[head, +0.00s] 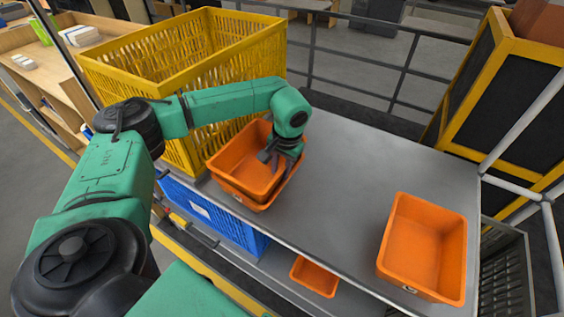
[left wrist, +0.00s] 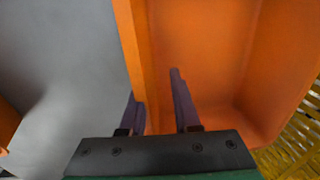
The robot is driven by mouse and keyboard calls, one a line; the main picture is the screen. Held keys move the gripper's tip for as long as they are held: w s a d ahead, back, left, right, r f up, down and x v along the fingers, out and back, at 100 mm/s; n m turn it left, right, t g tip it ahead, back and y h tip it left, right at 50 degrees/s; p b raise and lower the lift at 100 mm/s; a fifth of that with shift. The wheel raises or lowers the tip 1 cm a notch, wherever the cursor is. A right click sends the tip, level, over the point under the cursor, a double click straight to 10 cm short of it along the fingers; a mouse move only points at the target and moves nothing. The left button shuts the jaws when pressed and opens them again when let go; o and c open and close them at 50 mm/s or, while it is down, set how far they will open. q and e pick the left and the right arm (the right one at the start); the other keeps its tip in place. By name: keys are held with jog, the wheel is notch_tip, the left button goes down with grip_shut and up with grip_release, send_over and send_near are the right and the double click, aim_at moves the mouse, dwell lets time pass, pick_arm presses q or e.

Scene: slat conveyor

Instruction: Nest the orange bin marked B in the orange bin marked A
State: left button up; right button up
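Two orange bins are stacked at the left end of the grey table, beside the yellow crate. The upper bin (head: 243,160) sits inside the lower bin (head: 238,194), whose rim and front wall show below it. A small mark on the lower bin's front is too small to read. My left gripper (head: 278,157) is at the upper bin's right side. In the left wrist view its fingers (left wrist: 158,105) straddle an orange bin wall (left wrist: 137,50), one outside and one inside. A gap shows between the inner finger and the wall. My right gripper is not in view.
Another orange bin (head: 425,240), its mark unclear, stands at the table's right end. The grey tabletop (head: 345,180) between is clear. A tall yellow crate (head: 190,55) stands behind the stack. A blue crate (head: 215,217) and a small orange bin (head: 315,277) are below.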

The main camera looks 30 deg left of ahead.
pick_arm(q)
jog(key=shift+s+f, duration=0.3)
jog(key=shift+f, duration=0.05)
notch_tip(320, 180, up, 15)
jog(key=d+b, duration=0.2)
jog(key=shift+b, duration=0.4)
jog(key=shift+w, duration=0.1)
